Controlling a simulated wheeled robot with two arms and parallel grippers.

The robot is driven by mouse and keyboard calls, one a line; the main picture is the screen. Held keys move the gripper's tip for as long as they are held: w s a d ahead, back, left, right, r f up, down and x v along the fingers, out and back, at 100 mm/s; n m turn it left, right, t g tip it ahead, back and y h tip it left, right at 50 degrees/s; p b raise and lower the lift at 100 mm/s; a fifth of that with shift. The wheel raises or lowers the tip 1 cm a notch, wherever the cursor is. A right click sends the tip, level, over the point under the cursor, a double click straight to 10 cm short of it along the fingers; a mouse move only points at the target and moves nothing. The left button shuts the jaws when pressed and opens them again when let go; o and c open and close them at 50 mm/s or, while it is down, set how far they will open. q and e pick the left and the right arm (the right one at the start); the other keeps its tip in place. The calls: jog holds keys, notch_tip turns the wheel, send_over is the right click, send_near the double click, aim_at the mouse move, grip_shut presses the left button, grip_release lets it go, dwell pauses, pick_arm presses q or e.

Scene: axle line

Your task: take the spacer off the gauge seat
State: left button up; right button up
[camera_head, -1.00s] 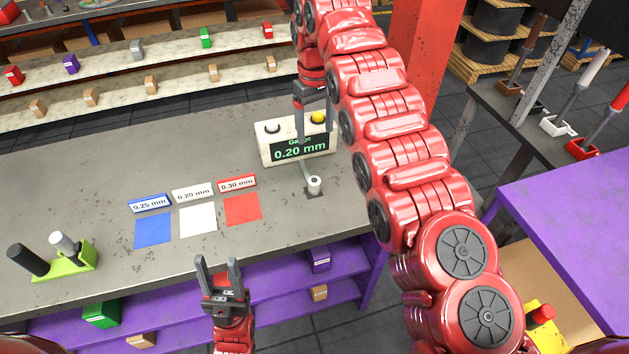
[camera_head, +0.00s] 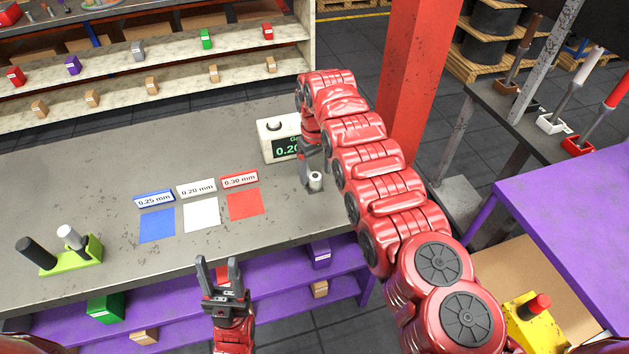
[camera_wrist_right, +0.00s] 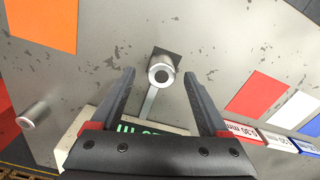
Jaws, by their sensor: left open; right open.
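The spacer (camera_head: 315,181), a short pale metal ring, stands upright on the dark gauge seat in front of the gauge (camera_head: 270,148). In the right wrist view the spacer (camera_wrist_right: 161,70) shows its round end and dark bore, with the dark square seat (camera_wrist_right: 172,57) around it. My right gripper (camera_head: 311,178) is open just over the seat. In its wrist view the fingers (camera_wrist_right: 158,74) lie on either side of the spacer, with gaps to both. My left gripper (camera_head: 217,264) is open and empty in front of the bench. My right arm hides part of the gauge display.
Blue (camera_head: 157,225), white (camera_head: 201,215) and red (camera_head: 245,205) squares with thickness labels lie left of the seat. A green holder (camera_head: 75,258) with two cylinders stands at the far left. Another metal cylinder (camera_wrist_right: 34,115) shows in the wrist view. A red post (camera_head: 415,90) rises behind my right arm.

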notch_tip(320, 180, down, 2)
jog(key=shift+s+a, duration=0.15)
jog(key=shift+w+f, duration=0.15)
jog(key=shift+w, duration=0.05)
jog(key=shift+s, duration=0.1)
grip_shut()
